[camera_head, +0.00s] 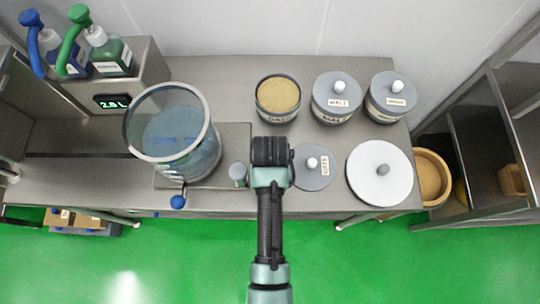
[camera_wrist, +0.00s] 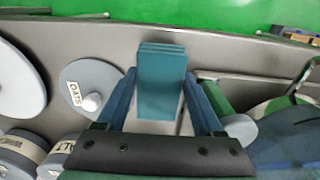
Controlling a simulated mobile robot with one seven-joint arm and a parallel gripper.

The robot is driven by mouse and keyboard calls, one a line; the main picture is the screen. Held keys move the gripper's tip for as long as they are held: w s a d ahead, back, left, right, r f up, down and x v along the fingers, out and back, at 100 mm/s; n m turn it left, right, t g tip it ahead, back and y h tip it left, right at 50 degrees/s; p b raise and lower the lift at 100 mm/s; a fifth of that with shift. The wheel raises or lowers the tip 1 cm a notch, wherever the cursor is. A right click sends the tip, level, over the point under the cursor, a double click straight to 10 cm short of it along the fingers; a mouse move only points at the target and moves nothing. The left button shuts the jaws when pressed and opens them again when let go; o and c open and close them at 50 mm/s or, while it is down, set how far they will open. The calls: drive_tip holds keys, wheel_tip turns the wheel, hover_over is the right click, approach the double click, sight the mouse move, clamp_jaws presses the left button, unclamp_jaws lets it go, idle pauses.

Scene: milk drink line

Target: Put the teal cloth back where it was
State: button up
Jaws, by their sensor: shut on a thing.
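The teal cloth (camera_wrist: 162,90) is a folded, layered block held between the two fingers of my gripper (camera_wrist: 162,78) in the wrist view. My gripper is shut on it over the front part of the steel table (camera_wrist: 230,55). In the head view my gripper (camera_head: 270,153) is between the small grey cup (camera_head: 238,174) and the oats lid (camera_head: 312,168), and it hides the cloth. I cannot tell whether the cloth touches the table.
A large clear vessel (camera_head: 172,135) with liquid stands left. The open oats jar (camera_head: 278,97) is behind my gripper. Two lidded jars (camera_head: 336,98) (camera_head: 388,97) stand back right. A big white lid (camera_head: 380,172) is at right. Bottles (camera_head: 108,52) stand back left.

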drive_tip(key=shift+f, duration=2.1)
drive_tip(key=shift+f, duration=0.25)
drive_tip(key=o, duration=1.5)
drive_tip(key=shift+r, duration=0.1)
drive_tip(key=shift+c, duration=0.2)
